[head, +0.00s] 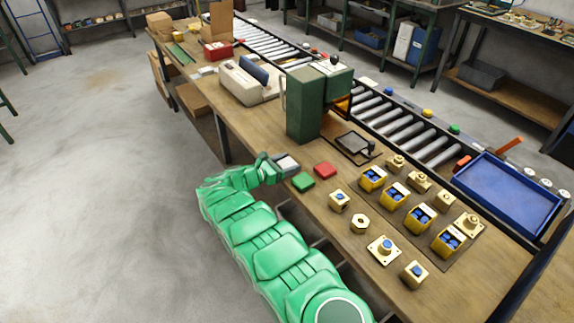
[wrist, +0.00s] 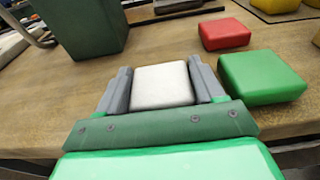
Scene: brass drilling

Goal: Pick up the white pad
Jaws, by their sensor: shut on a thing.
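The white pad (wrist: 162,86) sits between the two grey fingers of my gripper (wrist: 163,85) in the wrist view. The fingers are shut on its left and right sides. In the head view the white pad (head: 288,163) shows at the tip of my green gripper (head: 280,165), at the near edge of the workbench. I cannot tell whether the pad touches the bench top or is slightly above it.
A green pad (head: 303,182) and a red pad (head: 325,170) lie just right of my gripper. A green drill press (head: 303,105) stands behind. Brass parts (head: 384,249) and yellow blocks (head: 420,218) cover the bench's right side. A blue tray (head: 508,192) is beyond.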

